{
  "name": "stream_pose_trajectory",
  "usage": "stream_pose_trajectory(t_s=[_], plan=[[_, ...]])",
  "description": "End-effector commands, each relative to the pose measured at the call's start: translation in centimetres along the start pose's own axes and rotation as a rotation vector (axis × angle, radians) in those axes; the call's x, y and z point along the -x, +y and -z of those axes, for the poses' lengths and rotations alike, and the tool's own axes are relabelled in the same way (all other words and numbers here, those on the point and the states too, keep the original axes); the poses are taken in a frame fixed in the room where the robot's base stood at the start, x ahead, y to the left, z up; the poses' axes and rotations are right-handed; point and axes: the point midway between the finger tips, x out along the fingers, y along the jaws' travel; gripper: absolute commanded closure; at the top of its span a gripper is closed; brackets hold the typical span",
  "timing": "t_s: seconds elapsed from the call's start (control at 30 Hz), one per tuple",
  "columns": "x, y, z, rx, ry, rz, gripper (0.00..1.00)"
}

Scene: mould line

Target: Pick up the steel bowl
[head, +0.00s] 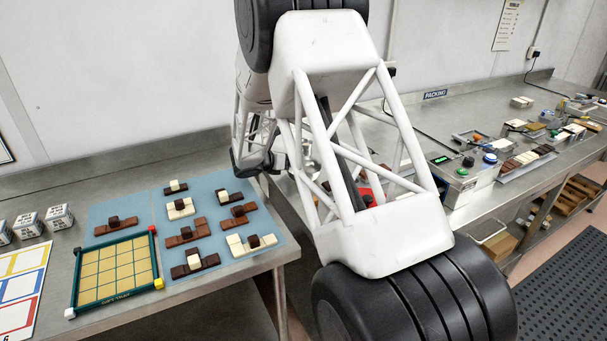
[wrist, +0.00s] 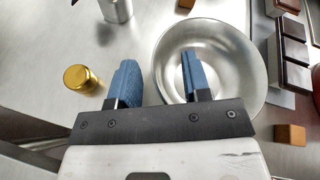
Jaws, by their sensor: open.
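The steel bowl (wrist: 238,72) shows in the wrist view, right of the middle, a wide round shiny bowl standing on the steel bench. My gripper (wrist: 157,72) is open, with two blue fingertips spread apart. The right finger overlaps the inside of the bowl in the picture, and the left finger is outside the bowl's left rim. The left part of the rim lies between the fingers. I cannot tell how far the fingertips are above the rim.
In the wrist view a gold cylinder (wrist: 80,78) stands left of my gripper and a steel cup (wrist: 117,9) stands beyond it. Brown blocks (wrist: 292,52) lie right of the bowl. In the head view a blue mat (head: 226,183) holds chocolate pieces beside a green-framed grid (head: 117,271).

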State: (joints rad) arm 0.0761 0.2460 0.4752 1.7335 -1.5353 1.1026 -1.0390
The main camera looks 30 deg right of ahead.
Motion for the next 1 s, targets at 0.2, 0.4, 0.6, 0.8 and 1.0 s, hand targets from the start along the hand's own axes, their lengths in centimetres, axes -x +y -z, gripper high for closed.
stream_pose_trajectory(t_s=[0.2, 0.4, 0.6, 0.8, 1.0], plan=[[0.03, -0.01, 0.00, 0.000, 0.000, 0.000, 0.56], [0.03, -0.02, 0.00, 0.000, 0.000, 0.000, 0.56], [0.03, -0.02, 0.00, 0.000, 0.000, 0.000, 0.82], [0.03, -0.02, 0.01, 0.000, 0.000, 0.000, 1.00], [0.04, -0.02, 0.00, 0.000, 0.000, 0.000, 1.00]])
